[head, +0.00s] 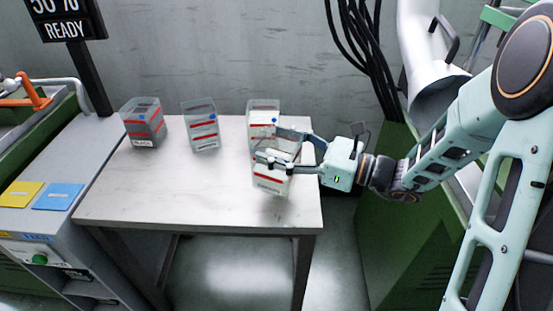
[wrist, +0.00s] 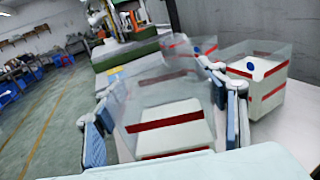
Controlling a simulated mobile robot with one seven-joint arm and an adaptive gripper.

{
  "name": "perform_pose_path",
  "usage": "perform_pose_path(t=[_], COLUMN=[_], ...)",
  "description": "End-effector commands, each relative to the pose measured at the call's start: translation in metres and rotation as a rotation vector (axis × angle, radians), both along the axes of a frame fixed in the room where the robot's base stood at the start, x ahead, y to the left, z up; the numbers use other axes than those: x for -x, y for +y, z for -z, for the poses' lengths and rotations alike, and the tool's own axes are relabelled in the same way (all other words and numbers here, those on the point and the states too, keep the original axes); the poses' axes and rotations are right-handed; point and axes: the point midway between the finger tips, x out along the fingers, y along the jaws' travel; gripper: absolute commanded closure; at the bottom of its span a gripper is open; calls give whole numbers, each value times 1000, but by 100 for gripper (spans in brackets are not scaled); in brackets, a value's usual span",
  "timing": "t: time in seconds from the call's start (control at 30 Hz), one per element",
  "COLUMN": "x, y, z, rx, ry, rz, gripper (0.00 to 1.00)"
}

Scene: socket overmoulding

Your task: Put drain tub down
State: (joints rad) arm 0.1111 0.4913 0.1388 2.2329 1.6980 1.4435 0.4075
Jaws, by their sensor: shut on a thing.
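The drain tub (head: 270,180) is a clear-walled tub with a pale lower part, red stripes and dark lettering on its front. My gripper (head: 267,146) reaches in from the right and is shut on it, one finger on each side. A shadow lies on the table below the tub, which seems to hang a little above the right part of the tabletop. In the wrist view, the tub (wrist: 170,125) sits between the two blue-padded fingers, slightly tilted in the picture. Its underside is hidden there.
The white table (head: 175,190) also bears a tub (head: 262,107) just behind the held one, a middle tub (head: 203,130) and a left tub (head: 143,125) with dark contents. The table's middle and front left are clear. A grey wall (head: 240,50) stands behind.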

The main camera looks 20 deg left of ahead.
Motion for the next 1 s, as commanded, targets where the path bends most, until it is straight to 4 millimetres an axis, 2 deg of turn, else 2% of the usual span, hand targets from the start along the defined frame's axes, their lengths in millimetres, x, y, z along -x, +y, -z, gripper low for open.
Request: perform_pose_path(t=[0.13, 0.3, 0.7, 0.73, 0.87, 1.0], x=[-8, -6, -6, -6, -6, -6], y=[4, 4, 3, 3, 3, 3], z=[15, 39, 43, 42, 42, 42], rx=[-1, -3, -2, -1, 0, 0], ry=[2, 2, 0, 0, 1, 1], rz=[0, 0, 1, 1, 1, 1], gripper=[90, 90, 90, 31, 17, 17])
